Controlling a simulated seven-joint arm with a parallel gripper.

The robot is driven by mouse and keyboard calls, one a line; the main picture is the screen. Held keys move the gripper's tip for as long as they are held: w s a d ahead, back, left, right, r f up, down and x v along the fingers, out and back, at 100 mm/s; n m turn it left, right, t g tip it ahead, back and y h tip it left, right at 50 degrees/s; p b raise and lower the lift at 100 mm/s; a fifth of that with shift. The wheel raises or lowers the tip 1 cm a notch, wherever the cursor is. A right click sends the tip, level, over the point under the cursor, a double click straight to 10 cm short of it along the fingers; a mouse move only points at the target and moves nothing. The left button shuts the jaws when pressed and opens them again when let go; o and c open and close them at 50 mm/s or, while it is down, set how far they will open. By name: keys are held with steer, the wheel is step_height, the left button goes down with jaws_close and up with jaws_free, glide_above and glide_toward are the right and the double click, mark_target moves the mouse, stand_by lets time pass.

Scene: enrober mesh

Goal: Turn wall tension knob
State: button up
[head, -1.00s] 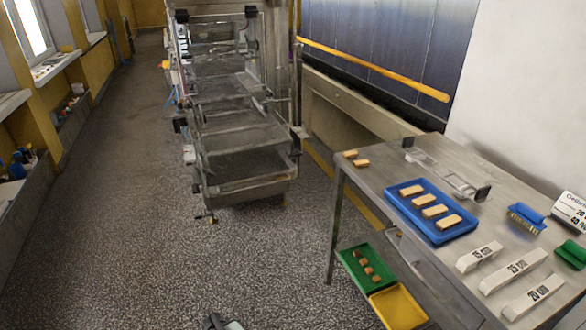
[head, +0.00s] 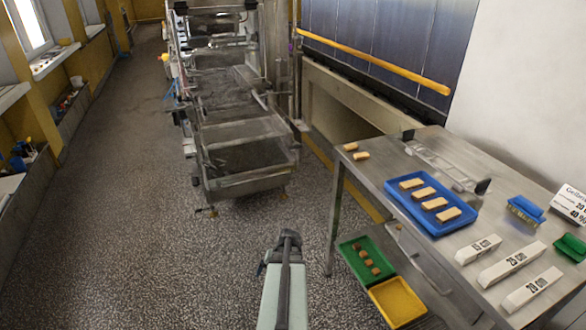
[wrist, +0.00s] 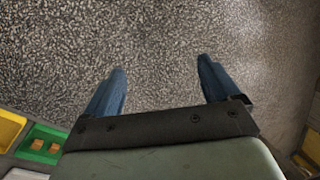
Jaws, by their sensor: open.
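I cannot make out a wall tension knob in either view. The metal enrober machine (head: 245,180) with its mesh shelves stands upright at the upper middle of the head view. My gripper (head: 288,236) is at the lower middle of the head view, in front of the machine and apart from it. In the wrist view my gripper (wrist: 160,72) has its two blue fingers spread wide, with only speckled floor between them and nothing held.
A metal table (head: 408,225) at the right bears a blue tray (head: 395,190) of bars, white blocks and brushes. Below its edge are a green tray (head: 345,250) with brown pieces and a yellow tray (head: 397,300). Speckled floor (head: 110,230) is clear at the left.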

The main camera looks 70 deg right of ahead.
steer(key=s+d+r+m+t+h, duration=0.1)
steer(key=d+r+t+h, duration=0.35)
steer(key=d+r, duration=0.95)
steer(key=n+t+h, duration=0.5)
steer(key=n+h, duration=0.4)
steer(key=h, duration=0.1)
glide_toward(296, 148)
steer(key=x, duration=1.2)
steer(key=shift+w+d, duration=0.2)
steer(key=shift+w, duration=0.15)
steer(key=shift+c, duration=0.3)
steer(key=c, duration=0.9)
